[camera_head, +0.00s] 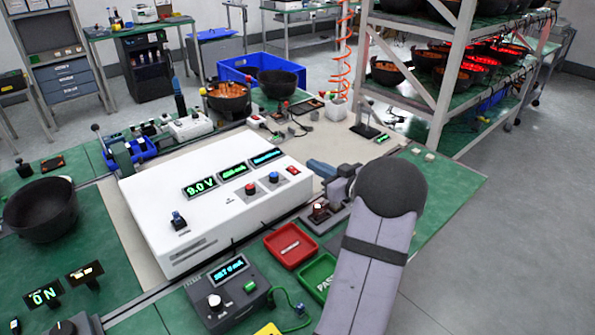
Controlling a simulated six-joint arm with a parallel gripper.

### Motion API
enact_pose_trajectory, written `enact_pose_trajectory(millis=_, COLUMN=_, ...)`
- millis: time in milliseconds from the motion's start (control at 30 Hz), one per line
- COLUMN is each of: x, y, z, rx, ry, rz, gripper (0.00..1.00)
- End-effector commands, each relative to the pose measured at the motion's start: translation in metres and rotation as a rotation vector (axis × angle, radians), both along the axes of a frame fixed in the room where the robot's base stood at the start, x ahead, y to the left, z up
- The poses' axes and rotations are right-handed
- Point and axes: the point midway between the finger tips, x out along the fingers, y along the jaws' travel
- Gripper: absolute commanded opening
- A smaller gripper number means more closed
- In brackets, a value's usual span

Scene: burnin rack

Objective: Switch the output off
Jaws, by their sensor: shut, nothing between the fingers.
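The white bench supply (215,205) stands mid-bench. Its three lit displays include a green "9.0 V" readout (200,187). A red knob (251,189), a blue knob (274,177) and a small red-framed control (293,170) sit along its right side. A dark toggle-like switch (179,220) stands at its front left. Labels are too small to read, so I cannot tell which control is the output switch. My gripper (320,208) is shut and empty, to the right of the supply and apart from its controls. My arm partly hides it, and its fingertips are unclear.
A dark box with a lit display (228,270), a red tray (290,246) and a green tray (317,283) lie in front. Black pots, including one at left (41,209), stand around. A shelving rack (450,75) rises behind right. Space above the supply is clear.

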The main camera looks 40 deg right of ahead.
Motion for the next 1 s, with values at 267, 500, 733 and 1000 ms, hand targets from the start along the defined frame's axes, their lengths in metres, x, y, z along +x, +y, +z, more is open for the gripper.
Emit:
enact_pose_trajectory(millis=267, x=-0.018, y=-0.005, z=-0.002, rx=0.023, ry=-0.041, rz=0.051, gripper=0.0)
enact_pose_trajectory(millis=500, x=-0.018, y=-0.005, z=-0.002, rx=0.025, ry=-0.043, rz=0.053, gripper=0.0)
enact_pose_trajectory(millis=733, x=-0.015, y=-0.005, z=-0.002, rx=0.024, ry=-0.042, rz=0.053, gripper=0.0)
enact_pose_trajectory(millis=1000, x=0.013, y=-0.004, z=-0.005, rx=0.025, ry=-0.041, rz=0.056, gripper=0.0)
